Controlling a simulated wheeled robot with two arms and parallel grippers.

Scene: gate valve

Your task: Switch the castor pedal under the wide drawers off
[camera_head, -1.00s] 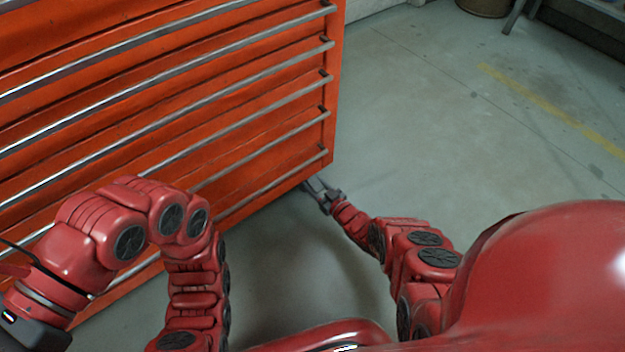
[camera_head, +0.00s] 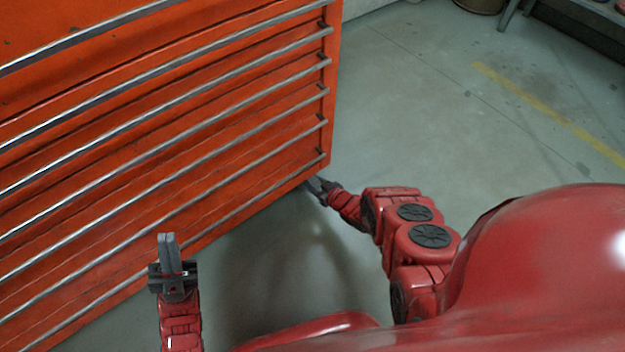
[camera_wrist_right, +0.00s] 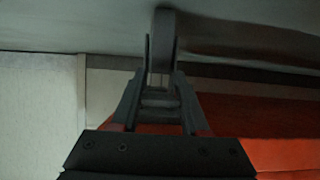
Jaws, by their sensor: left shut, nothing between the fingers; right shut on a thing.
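The wide drawers (camera_head: 150,150) are an orange cabinet with several long grey handles, filling the left of the head view. My right gripper (camera_head: 317,187) is low at the cabinet's bottom right corner, its fingertips partly under the lower edge. In the right wrist view, my right gripper (camera_wrist_right: 161,72) is shut on a dark grey, rounded part (camera_wrist_right: 164,35), which appears to be the castor pedal. The castor wheel itself cannot be made out clearly. My left gripper (camera_head: 167,248) is shut and empty, its fingers pointing up in the picture, before the lower drawer fronts.
The grey floor (camera_head: 420,110) right of the cabinet is clear, with a yellow line (camera_head: 545,105) on it. A round container (camera_head: 478,4) and a dark bench (camera_head: 575,35) stand at the far top right. My red body covers the lower right.

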